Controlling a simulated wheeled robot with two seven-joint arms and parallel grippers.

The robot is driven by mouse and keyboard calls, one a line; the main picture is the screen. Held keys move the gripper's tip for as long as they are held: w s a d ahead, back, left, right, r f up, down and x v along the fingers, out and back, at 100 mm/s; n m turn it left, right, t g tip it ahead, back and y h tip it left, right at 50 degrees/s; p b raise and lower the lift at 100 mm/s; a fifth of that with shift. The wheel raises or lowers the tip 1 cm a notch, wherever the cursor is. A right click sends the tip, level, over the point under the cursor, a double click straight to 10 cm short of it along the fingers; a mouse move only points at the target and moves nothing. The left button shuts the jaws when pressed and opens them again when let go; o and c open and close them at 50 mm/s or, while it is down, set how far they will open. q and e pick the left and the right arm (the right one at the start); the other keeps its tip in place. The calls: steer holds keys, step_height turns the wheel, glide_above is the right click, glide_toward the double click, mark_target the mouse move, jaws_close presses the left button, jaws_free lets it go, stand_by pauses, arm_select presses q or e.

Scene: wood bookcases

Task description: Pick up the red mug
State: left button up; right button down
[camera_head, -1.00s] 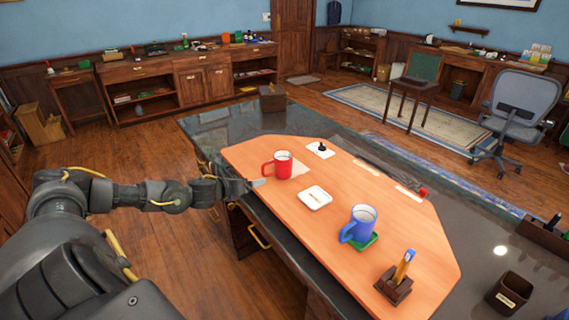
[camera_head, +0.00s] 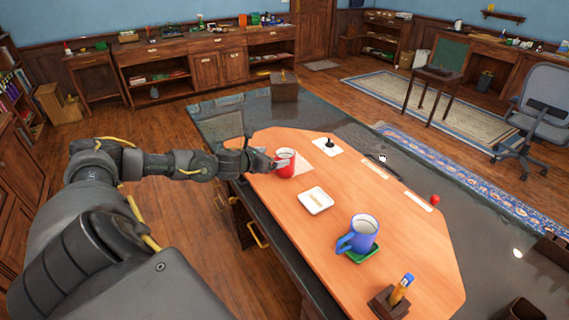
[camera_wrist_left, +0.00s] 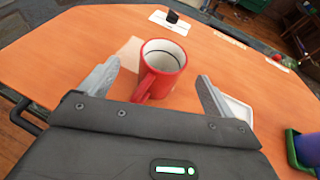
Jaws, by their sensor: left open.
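The red mug (camera_head: 286,163) stands upright on the orange wooden board, with a pale interior. In the left wrist view the red mug (camera_wrist_left: 163,68) shows ahead of the fingers and partly between them, with its handle pointing back toward the gripper. My left gripper (camera_head: 277,164) is at the mug's left side in the head view and partly overlaps it. In the left wrist view my left gripper (camera_wrist_left: 158,85) is open, one finger on each side of the mug's handle, and a gap shows beside each finger. My right gripper is not in view.
A white square dish (camera_head: 316,200) lies right of the mug. A blue mug (camera_head: 361,233) stands on a green coaster (camera_head: 362,256). A wooden pen holder (camera_head: 388,303) is near the front. A dark small object on a white card (camera_head: 328,147) lies behind the mug.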

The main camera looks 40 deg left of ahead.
mark_target(291, 152)
arm_select(q)
steer(key=x, duration=0.1)
steer(key=p+x, duration=0.1)
steer(key=x, duration=0.1)
steer(key=p+x, duration=0.1)
steer(key=x, duration=0.1)
steer(key=shift+w+d+r, duration=0.15)
steer(key=shift+d+r, duration=0.05)
steer(key=shift+d, duration=0.05)
steer(key=shift+w+f+p, duration=0.3)
steer(key=shift+w+p, duration=0.05)
steer(key=shift+w, duration=0.15)
steer(key=shift+s, duration=0.1)
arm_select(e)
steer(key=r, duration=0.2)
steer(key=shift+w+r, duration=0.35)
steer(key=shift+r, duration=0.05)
arm_select(q)
steer(key=shift+c, duration=0.4)
steer(key=c, duration=1.2)
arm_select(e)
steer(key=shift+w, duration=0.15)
arm_select(q)
steer(key=shift+o, duration=0.2)
steer(key=shift+r, duration=0.1)
